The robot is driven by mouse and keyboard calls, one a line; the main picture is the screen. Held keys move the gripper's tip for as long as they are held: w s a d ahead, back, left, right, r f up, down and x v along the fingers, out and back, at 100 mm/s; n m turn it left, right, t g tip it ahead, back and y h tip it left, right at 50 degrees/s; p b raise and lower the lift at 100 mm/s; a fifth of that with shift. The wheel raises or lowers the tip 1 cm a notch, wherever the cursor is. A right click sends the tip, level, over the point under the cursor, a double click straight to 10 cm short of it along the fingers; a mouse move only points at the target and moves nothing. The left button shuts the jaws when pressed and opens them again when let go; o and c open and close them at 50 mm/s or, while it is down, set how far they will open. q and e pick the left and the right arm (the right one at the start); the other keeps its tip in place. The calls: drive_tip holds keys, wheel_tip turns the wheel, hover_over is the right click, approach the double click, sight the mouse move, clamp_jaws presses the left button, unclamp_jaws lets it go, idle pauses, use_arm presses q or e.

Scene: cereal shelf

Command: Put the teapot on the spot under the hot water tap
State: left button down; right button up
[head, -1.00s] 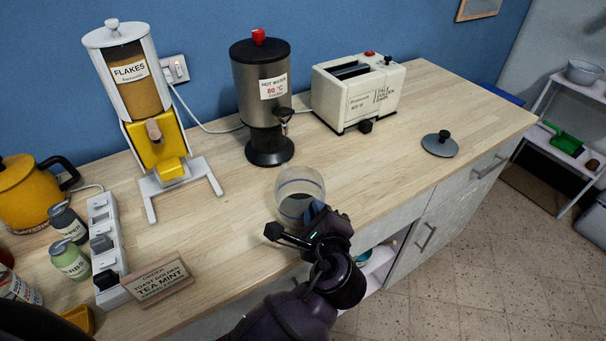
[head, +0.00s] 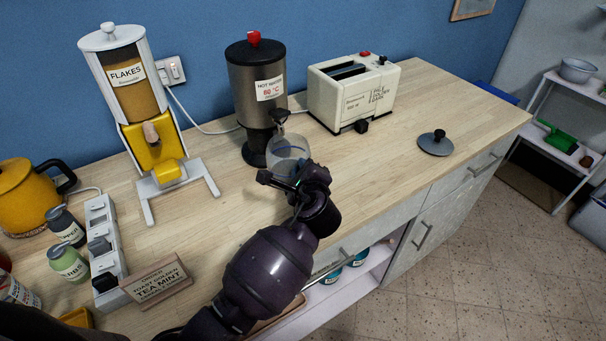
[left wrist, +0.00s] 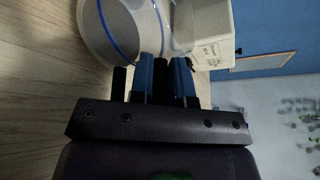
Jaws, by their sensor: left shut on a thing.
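The clear glass teapot (head: 287,148) is in front of the hot water dispenser (head: 257,88) in the head view. My left gripper (head: 286,181) is shut on the teapot at its near side. The left wrist view shows the glass body (left wrist: 118,30) with a blue band beyond the blue fingertips (left wrist: 165,68). The dispenser is a dark cylinder with a red knob and a tap; the teapot overlaps its round black base, so I cannot tell whether it touches it. A grey lid with a black knob (head: 435,143) lies on the counter at the right. My right gripper does not show.
The flakes dispenser (head: 140,125) stands left of the hot water dispenser, the cream toaster (head: 353,94) right of it. A yellow kettle (head: 28,192), spice jars (head: 66,226) and an order sign (head: 157,279) are at the left.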

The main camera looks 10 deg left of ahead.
use_arm(q)
drive_tip(key=shift+f, duration=0.7)
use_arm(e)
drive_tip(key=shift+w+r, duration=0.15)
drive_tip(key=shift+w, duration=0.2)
